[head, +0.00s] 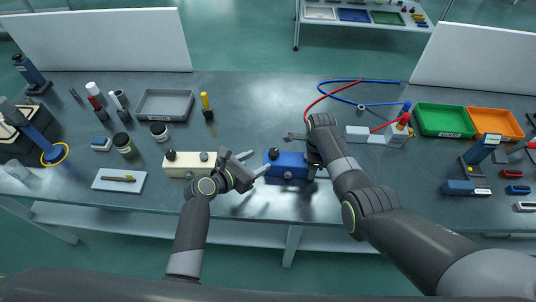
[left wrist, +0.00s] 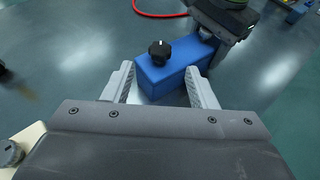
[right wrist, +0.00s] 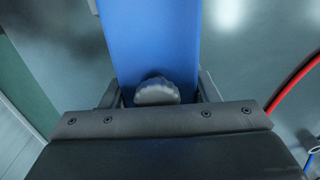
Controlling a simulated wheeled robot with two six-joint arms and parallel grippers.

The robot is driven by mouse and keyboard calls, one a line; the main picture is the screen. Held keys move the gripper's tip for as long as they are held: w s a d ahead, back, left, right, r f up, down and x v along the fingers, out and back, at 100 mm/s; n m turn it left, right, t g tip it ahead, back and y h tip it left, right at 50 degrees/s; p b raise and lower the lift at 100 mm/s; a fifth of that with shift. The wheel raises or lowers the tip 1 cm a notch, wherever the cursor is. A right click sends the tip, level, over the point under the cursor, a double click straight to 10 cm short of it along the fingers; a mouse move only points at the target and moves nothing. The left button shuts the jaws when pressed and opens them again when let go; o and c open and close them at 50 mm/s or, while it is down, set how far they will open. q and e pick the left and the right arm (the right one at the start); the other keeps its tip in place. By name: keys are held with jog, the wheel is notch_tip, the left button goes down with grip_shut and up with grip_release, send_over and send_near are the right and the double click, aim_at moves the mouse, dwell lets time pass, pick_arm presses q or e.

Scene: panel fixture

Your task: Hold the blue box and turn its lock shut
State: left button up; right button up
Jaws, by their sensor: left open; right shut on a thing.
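The blue box (head: 291,159) lies on the grey bench near its front edge. A black knob (head: 273,154) stands on top at its left end; it also shows in the left wrist view (left wrist: 160,53). A grey knob (right wrist: 157,92) sits on the box near my right gripper. My right gripper (head: 311,160) is shut on the right part of the blue box. My left gripper (head: 254,163) is open and empty, just left of the box. Its fingers point at the knob end, one towards each side; contact cannot be told.
A cream box (head: 184,164) with a dark knob stands left, partly behind my left arm. Blue and red hoses (head: 358,82) lie behind. A grey tray (head: 165,104), a green tray (head: 444,121) and an orange tray (head: 494,123) stand further back. The bench middle is clear.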

aim_at(271, 153)
pick_arm(q)
jog(key=shift+x, duration=3.1)
jog(key=c, duration=1)
